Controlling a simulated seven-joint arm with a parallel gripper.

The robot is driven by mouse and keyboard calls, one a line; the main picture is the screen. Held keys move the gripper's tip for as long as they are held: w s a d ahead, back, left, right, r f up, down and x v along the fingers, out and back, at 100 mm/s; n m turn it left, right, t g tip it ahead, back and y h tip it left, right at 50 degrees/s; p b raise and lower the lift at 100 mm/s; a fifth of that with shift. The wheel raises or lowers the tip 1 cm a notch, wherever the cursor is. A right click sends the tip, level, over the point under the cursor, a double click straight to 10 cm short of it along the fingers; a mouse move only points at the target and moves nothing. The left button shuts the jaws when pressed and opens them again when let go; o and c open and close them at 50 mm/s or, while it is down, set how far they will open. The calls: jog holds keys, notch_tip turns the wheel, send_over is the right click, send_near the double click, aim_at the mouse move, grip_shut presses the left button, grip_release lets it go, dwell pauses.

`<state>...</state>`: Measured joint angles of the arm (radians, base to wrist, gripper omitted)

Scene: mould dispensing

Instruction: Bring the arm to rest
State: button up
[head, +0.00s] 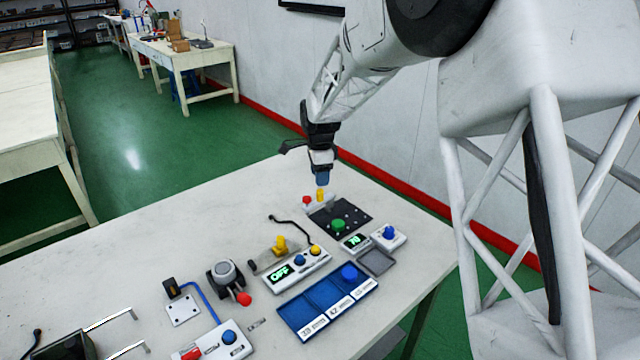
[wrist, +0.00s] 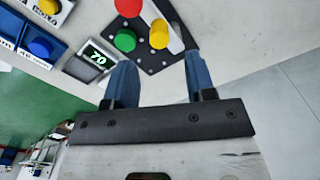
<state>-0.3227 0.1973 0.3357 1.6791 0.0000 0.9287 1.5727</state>
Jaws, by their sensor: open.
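My gripper (head: 322,179) hangs fingers down over the far end of the white table (head: 150,250). Its two blue fingers are apart with nothing between them in the wrist view (wrist: 160,75). A yellow knob (head: 320,194) stands just below the fingertips in the head view; whether they touch is hard to tell. It also shows beyond the fingers in the wrist view (wrist: 159,34). A red knob (head: 306,200) is beside it, and a green knob (head: 338,224) sits on a black plate (head: 357,216).
A display reading 70 (head: 355,242), a blue-knobbed box (head: 404,241), a blue compartment tray (head: 300,322) and an OFF-display box (head: 270,287) stand nearer. A grey device with a red ball (head: 243,299) is left of these. The table's far left part is clear.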

jog(key=shift+r, duration=0.7)
jog(key=shift+s+d+r, duration=0.3)
jog(key=shift+d+r, duration=0.05)
jog(key=s+d+r+n+t, duration=0.1)
jog(key=s+d+r+n, duration=0.2)
jog(key=s+d+r, duration=0.45)
jog(key=s+d+r+n, duration=0.45)
jog(key=s+d, duration=0.45)
jog(key=s, duration=0.4)
jog(key=s+d+n, duration=0.3)
jog(key=s+d, duration=0.1)
jog(key=s, duration=0.9)
jog(key=s+d+f+n+t, duration=0.1)
jog(key=s+d+n, duration=0.2)
jog(key=s, duration=1)
jog(key=shift+d+n+t, duration=0.3)
jog(key=shift+d+n, duration=0.05)
jog(key=shift+d, duration=0.6)
